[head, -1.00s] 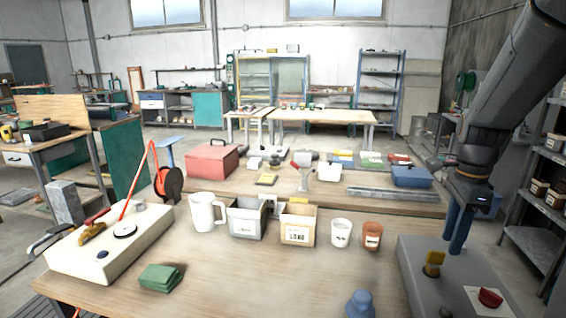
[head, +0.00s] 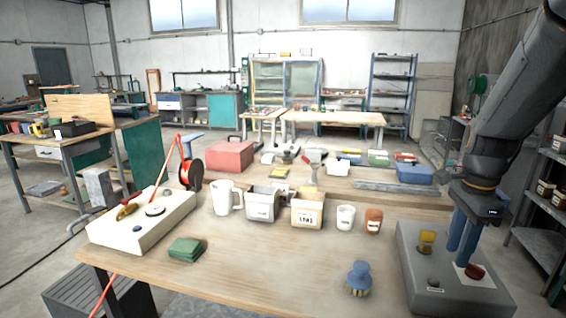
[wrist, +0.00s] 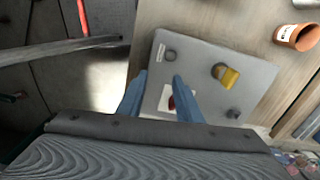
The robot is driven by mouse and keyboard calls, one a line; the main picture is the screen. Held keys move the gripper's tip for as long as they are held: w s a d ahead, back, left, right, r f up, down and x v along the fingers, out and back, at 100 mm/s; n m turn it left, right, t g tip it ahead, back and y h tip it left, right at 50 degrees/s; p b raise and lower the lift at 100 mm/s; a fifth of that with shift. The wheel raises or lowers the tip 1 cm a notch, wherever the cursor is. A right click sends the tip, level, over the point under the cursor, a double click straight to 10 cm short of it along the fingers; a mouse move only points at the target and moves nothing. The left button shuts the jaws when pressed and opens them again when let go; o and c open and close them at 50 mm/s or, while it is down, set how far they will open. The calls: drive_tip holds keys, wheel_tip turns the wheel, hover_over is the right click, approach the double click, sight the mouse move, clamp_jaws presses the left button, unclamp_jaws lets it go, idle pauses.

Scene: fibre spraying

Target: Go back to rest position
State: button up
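My gripper (head: 460,254) is at the right, pointing down above a grey control box (head: 420,262) at the table's right end. Its two blue fingers are apart with nothing between them, which the wrist view also shows (wrist: 158,75). A red button (head: 474,272) on a white plate is close by the fingertips. In the wrist view one finger partly hides that button (wrist: 172,103). A yellow knob (head: 426,242) stands on the same box, left of the fingers. I cannot tell how far the fingertips are above the box.
A shelf rack (head: 548,180) stands right of the arm.

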drive_tip(key=s+a+f+n+b, duration=0.1)
drive_tip(key=s+a+f+n, duration=0.3)
drive_tip(key=a+n, duration=0.6)
drive_tip(key=s+a+f+n+t+b, duration=0.1)
drive_tip(key=s+a+f+n, duration=0.3)
drive_tip(key=a+n, duration=0.5)
drive_tip(key=shift+a+f+n, duration=0.4)
drive_tip(key=shift+c, duration=0.5)
idle(0.5)
